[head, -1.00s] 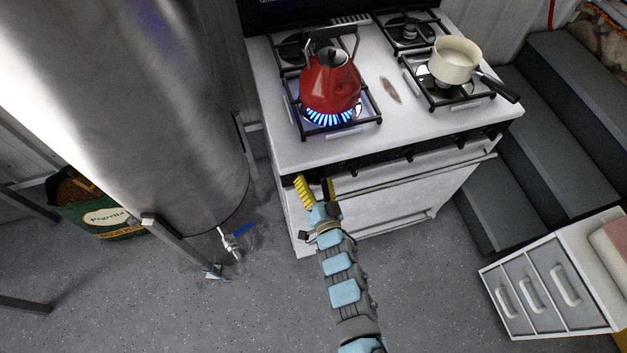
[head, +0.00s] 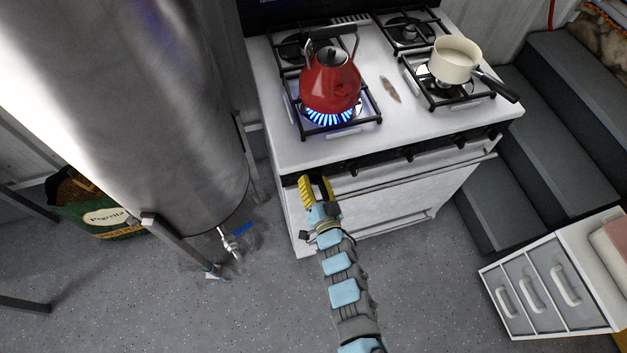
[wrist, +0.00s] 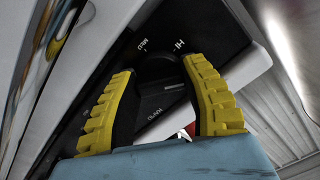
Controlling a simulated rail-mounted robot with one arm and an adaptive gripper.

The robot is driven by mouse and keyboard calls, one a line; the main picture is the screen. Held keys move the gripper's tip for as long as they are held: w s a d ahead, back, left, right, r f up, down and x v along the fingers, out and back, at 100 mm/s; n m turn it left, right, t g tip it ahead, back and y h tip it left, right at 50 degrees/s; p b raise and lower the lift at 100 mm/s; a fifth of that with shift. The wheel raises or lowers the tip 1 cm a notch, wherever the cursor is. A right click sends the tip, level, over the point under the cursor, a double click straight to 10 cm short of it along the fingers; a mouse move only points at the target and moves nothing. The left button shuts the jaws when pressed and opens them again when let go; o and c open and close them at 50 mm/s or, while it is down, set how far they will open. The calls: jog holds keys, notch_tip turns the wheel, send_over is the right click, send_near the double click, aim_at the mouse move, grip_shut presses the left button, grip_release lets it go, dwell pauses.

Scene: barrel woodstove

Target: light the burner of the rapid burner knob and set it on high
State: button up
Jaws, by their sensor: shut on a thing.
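The white stove (head: 400,200) has a row of black knobs along its dark front panel. My gripper (head: 314,181), with yellow ribbed fingers, is at the left end of this panel. In the wrist view its fingers (wrist: 160,68) are shut on a black knob (wrist: 156,69), one on each side. HI and MILD markings show on the panel beside the knob; smaller lettering between the fingers is hard to read. The knob's exact angle is unclear. Blue flames (head: 329,118) burn at the front left burner, under a red kettle (head: 331,84).
A cream saucepan (head: 455,60) stands on the front right burner, its dark handle pointing right. A large metal barrel (head: 150,110) stands close on the left. Grey steps (head: 560,120) and a white drawer unit (head: 535,290) are on the right. The floor before the stove is clear.

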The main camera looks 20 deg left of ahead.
jog(key=n+b, duration=0.1)
jog(key=n, duration=0.3)
jog(key=shift+f, duration=0.1)
jog(key=shift+n+b, duration=0.4)
jog(key=shift+n, duration=1.8)
jog(key=o, duration=1.2)
jog(key=shift+d, duration=0.1)
jog(key=v, duration=1.2)
